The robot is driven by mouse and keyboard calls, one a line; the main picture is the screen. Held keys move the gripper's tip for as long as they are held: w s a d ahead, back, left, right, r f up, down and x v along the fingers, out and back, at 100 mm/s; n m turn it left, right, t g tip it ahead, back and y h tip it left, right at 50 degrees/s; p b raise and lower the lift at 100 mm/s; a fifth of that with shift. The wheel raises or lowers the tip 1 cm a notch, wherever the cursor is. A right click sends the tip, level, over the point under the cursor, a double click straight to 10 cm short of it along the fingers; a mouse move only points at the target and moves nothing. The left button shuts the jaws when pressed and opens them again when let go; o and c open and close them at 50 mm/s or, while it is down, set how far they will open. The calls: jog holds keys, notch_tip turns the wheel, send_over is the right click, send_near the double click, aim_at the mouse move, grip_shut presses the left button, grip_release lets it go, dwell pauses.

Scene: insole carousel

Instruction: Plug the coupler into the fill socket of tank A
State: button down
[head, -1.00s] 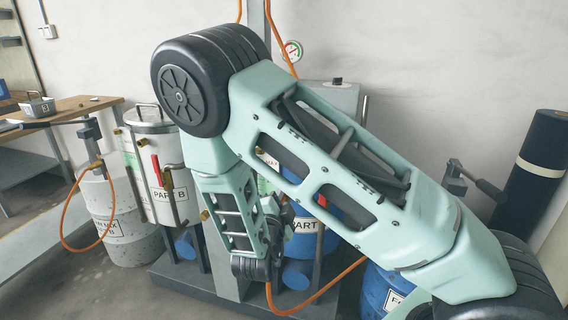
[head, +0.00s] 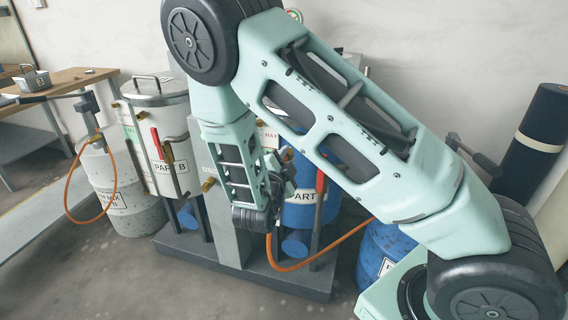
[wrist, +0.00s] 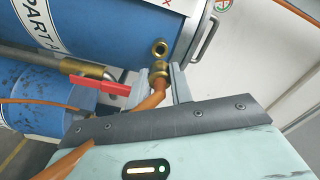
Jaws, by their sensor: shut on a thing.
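Tank A is the blue drum (wrist: 85,30) marked PART A, upper left in the wrist view; in the head view its blue side (head: 322,215) is partly behind my arm. Its brass fill socket (wrist: 160,47) shows an open round mouth. The brass coupler (wrist: 159,68) on the orange hose (wrist: 150,103) is just below the socket in the wrist view. The two look close but apart; exact depth is hard to tell. My gripper (wrist: 157,80) is shut on the coupler, its fingers either side. In the head view my gripper (head: 283,168) is small and partly hidden.
A red-handled valve (wrist: 98,86) sits left of the coupler. A curved metal handle (wrist: 206,40) is on the tank's right. The PART B tank (head: 185,120) and a white drum (head: 118,185) stand left. A blue drum (head: 375,265) is at lower right.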

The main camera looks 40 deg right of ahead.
aim_at(292, 148)
jog(key=shift+x, duration=1.8)
jog(key=shift+b, duration=0.95)
jog(key=shift+b+x, duration=0.45)
jog(key=shift+x, duration=0.95)
jog(key=c, duration=1.2)
grip_release()
jog(key=shift+o, duration=0.2)
jog(key=b+v, duration=0.1)
jog(key=v, duration=1.6)
jog(key=shift+s+a, duration=0.1)
